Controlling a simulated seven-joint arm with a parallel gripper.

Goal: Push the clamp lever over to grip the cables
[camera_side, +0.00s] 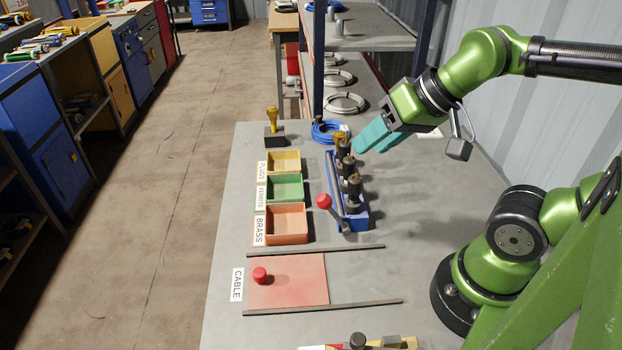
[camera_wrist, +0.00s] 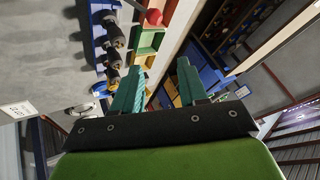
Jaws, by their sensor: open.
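The clamp lever has a red ball knob (camera_side: 323,201) on a grey arm at the near end of the blue clamp rack (camera_side: 352,219). The knob also shows in the wrist view (camera_wrist: 154,16). Several dark cable ends (camera_side: 354,188) stand in a row in the rack. My gripper (camera_side: 368,143) has teal fingers and is open and empty. It is above the table near the far end of the rack, apart from the lever. In the wrist view its two fingers (camera_wrist: 158,80) are spread, with the rack to their left.
Yellow, green (camera_side: 285,188) and orange (camera_side: 286,223) bins stand left of the rack. A red pad (camera_side: 290,280) with a red knob lies nearer, between two grey rails. A blue cable coil (camera_side: 327,131) and a yellow-handled tool (camera_side: 272,122) are at the far end.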

